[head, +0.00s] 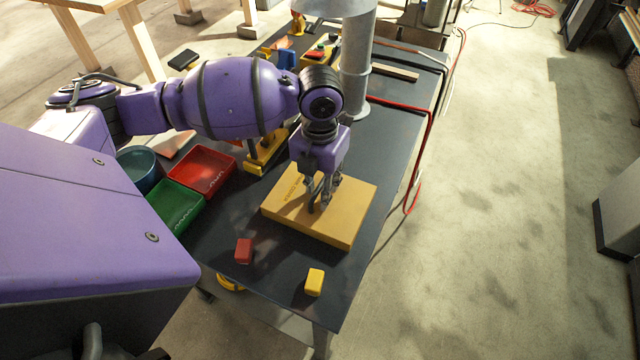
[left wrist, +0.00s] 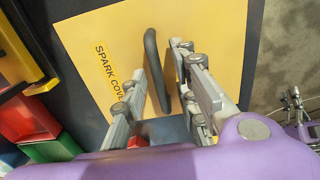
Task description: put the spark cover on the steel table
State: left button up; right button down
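The spark cover (head: 345,215) is a flat yellow box with a dark bar handle on top. It lies at the front right of the dark-topped table (head: 225,235), and I see no gap under it. In the left wrist view, the cover (left wrist: 215,35) shows its printed name, and its handle (left wrist: 155,65) stands between my fingers. My left gripper (head: 322,204) is over the cover with its fingers on either side of the handle. In the wrist view, the gripper (left wrist: 160,75) looks open, with gaps beside the handle.
A red block (head: 243,251) and a yellow block (head: 314,282) lie near the table's front edge. Red (head: 203,170) and green (head: 176,206) trays and a teal bowl (head: 140,167) stand at left. A grey duct pipe (head: 357,70) rises behind. A red hose (head: 428,150) hangs along the right edge.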

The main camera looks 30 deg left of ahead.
aim_at(320, 186)
pick_arm(q)
notch_tip(320, 186, up, 12)
dwell(0.6)
